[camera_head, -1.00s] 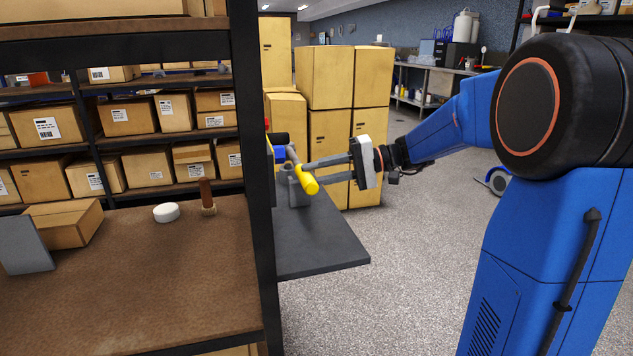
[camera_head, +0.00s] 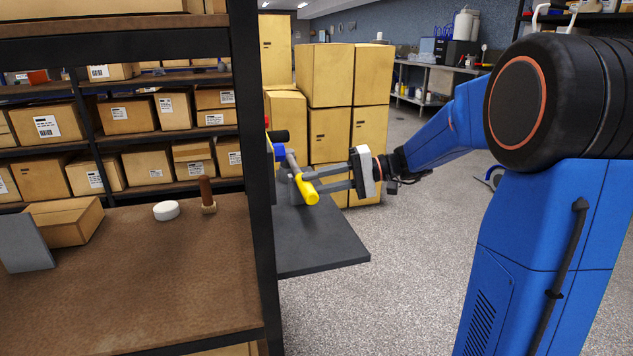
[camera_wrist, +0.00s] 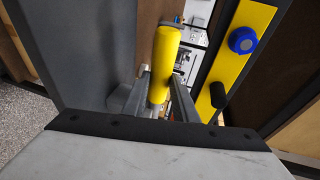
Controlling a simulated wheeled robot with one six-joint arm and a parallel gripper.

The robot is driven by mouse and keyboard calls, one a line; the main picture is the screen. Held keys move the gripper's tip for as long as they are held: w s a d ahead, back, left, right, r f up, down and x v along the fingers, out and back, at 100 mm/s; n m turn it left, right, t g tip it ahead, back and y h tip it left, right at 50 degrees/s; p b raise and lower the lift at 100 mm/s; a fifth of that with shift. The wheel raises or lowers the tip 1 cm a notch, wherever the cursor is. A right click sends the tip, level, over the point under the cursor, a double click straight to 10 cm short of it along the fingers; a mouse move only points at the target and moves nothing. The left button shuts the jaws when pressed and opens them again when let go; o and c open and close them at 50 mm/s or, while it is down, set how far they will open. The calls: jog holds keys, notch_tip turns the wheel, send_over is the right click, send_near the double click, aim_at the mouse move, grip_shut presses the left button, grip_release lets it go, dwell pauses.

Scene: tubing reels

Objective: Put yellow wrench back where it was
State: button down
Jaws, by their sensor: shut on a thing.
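The yellow wrench (camera_head: 309,193) has a thick yellow handle and a grey shaft and head. My gripper (camera_head: 311,181) is shut on it near the handle, above the dark grey tabletop (camera_head: 322,248). The wrench is tilted, its grey end pointing up and left toward a blue knob (camera_head: 279,152). In the wrist view the yellow handle (camera_wrist: 165,55) lies between the two fingers of my gripper (camera_wrist: 160,92). A grey block (camera_head: 283,191) stands on the tabletop, partly hidden behind the wrench. I cannot tell whether the wrench touches it.
A yellow panel (camera_wrist: 236,62) with blue and black knobs stands close to the right in the wrist view. A black shelf post (camera_head: 253,180) hides part of the table. Stacked boxes (camera_head: 330,75) stand behind.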

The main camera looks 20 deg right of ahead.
jog(key=c, duration=1.4)
grip_release()
jog(key=shift+c, duration=0.2)
jog(key=r+v, duration=0.1)
jog(key=v, duration=1.1)
jog(key=shift+r, duration=0.1)
jog(key=shift+d, duration=0.1)
